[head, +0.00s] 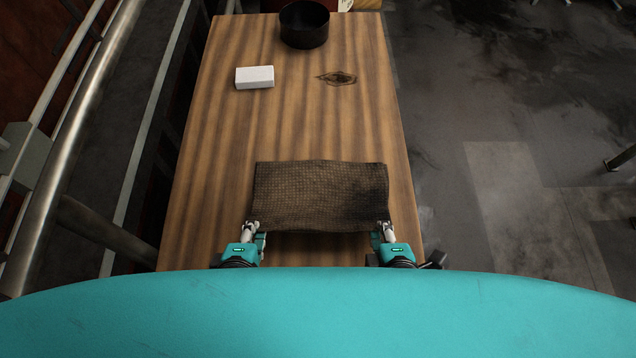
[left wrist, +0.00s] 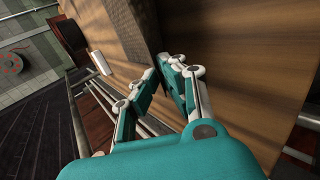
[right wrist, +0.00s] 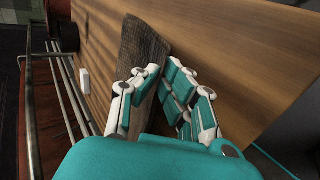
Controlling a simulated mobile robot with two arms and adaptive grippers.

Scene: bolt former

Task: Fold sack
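The brown woven sack (head: 320,195) lies flat as a wide rectangle on the near part of the wooden table. My left gripper (head: 256,228) is at its near left corner; in the left wrist view (left wrist: 172,62) its fingertips are close together at the sack's edge (left wrist: 138,28). Whether they pinch the cloth is not clear. My right gripper (head: 380,230) is at the near right corner. In the right wrist view (right wrist: 162,68) its fingers stand apart, with the sack's edge (right wrist: 146,48) reaching between them.
The wooden table (head: 300,130) has a white block (head: 254,77) at the far left and a dark round pot (head: 304,26) at the far end. The table between the sack and the block is clear. Metal rails (head: 85,150) run along the left.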

